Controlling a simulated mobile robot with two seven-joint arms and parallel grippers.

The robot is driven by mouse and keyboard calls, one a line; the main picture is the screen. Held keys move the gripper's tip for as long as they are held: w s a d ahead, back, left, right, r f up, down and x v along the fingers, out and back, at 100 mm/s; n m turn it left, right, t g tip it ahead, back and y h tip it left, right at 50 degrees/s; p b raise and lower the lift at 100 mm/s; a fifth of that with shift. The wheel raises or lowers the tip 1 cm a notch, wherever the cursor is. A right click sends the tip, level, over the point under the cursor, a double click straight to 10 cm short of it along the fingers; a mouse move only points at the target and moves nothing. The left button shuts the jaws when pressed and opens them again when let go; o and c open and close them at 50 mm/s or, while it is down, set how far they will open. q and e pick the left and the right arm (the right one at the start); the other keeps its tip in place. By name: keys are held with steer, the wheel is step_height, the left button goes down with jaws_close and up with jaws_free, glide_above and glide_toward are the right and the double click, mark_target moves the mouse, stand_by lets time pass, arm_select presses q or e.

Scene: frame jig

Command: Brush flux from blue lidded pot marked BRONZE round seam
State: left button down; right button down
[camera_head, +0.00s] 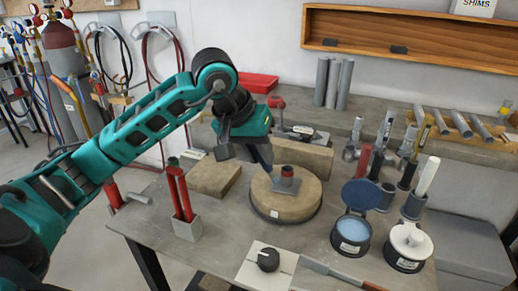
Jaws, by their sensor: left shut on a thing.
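The blue lidded pot (350,237) stands at the front right of the bench. Its blue lid (361,195) is tipped up and open, and pale blue flux shows inside. Its label is too small to read. My left gripper (262,152) is above and just left of that piece, shut on a slim thing pointing down, perhaps the brush, mostly hidden by the gripper. I cannot tell whether it touches the piece. My right gripper is not in view.
Bricks (214,178) lie behind. Tools stand in cups at the right.

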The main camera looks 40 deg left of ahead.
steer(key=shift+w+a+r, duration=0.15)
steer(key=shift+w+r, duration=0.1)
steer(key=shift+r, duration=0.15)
arm_select(q)
steer(key=shift+f, duration=0.2)
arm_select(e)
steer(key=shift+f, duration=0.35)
arm_select(q)
steer(key=shift+f+b, duration=0.5)
steer(key=shift+b, duration=0.1)
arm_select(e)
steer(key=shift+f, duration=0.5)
arm_select(q)
steer(key=shift+w+a+f, duration=0.1)
steer(key=shift+w+a, duration=0.3)
steer(key=shift+w, duration=0.3)
steer(key=shift+s+d+b, duration=0.15)
steer(key=shift+s+b, duration=0.15)
steer(key=shift+s, duration=0.2)
steer(key=shift+s+d+b, duration=0.15)
steer(key=shift+s+b, duration=0.1)
steer(key=shift+s, duration=0.25)
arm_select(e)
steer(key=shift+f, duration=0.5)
